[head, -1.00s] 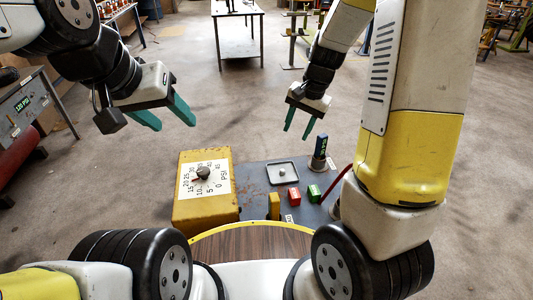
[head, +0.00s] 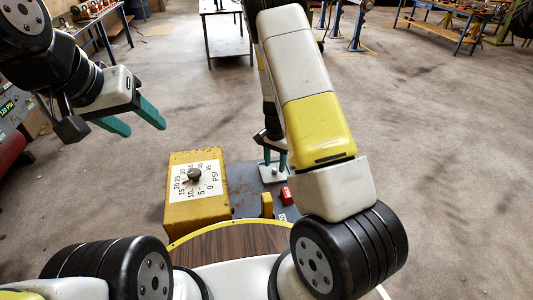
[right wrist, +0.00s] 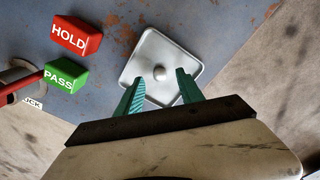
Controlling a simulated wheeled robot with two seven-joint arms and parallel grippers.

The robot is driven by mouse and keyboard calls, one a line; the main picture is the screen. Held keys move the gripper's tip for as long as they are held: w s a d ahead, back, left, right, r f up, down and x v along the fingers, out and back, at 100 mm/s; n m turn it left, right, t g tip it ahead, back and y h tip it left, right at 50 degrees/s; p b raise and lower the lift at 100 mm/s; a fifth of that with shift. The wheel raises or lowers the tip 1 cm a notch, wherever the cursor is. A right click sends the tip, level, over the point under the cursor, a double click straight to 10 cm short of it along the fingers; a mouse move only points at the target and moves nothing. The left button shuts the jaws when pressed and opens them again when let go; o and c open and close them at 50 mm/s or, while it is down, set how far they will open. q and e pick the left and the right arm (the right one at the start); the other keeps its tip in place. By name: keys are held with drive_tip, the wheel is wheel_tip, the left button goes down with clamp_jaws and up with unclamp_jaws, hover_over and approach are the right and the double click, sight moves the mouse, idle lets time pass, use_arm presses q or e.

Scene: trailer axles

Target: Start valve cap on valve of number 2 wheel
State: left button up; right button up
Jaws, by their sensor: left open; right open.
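A small round silver piece, probably the valve cap (right wrist: 160,73), sits in a shallow grey metal tray (right wrist: 186,62) in the right wrist view. My right gripper (right wrist: 160,79) is open, with its teal fingers over the tray on either side of the cap; whether they touch it I cannot tell. In the head view my right gripper (head: 275,165) points down at the tray (head: 270,179), partly hidden by my arm. My left gripper (head: 138,119) is open and empty in the air at the left. No wheel valve can be made out.
A yellow box with a PSI dial (head: 197,190) stands left of the tray. A red HOLD block (right wrist: 76,36) and a green PASS block (right wrist: 67,74) lie near the tray. A yellow block (head: 267,204) stands in front. Open floor lies to the right.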

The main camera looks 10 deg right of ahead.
drive_tip(key=shift+f, duration=0.85)
drive_tip(key=shift+c, duration=0.5)
clamp_jaws()
drive_tip(key=shift+r, duration=0.1)
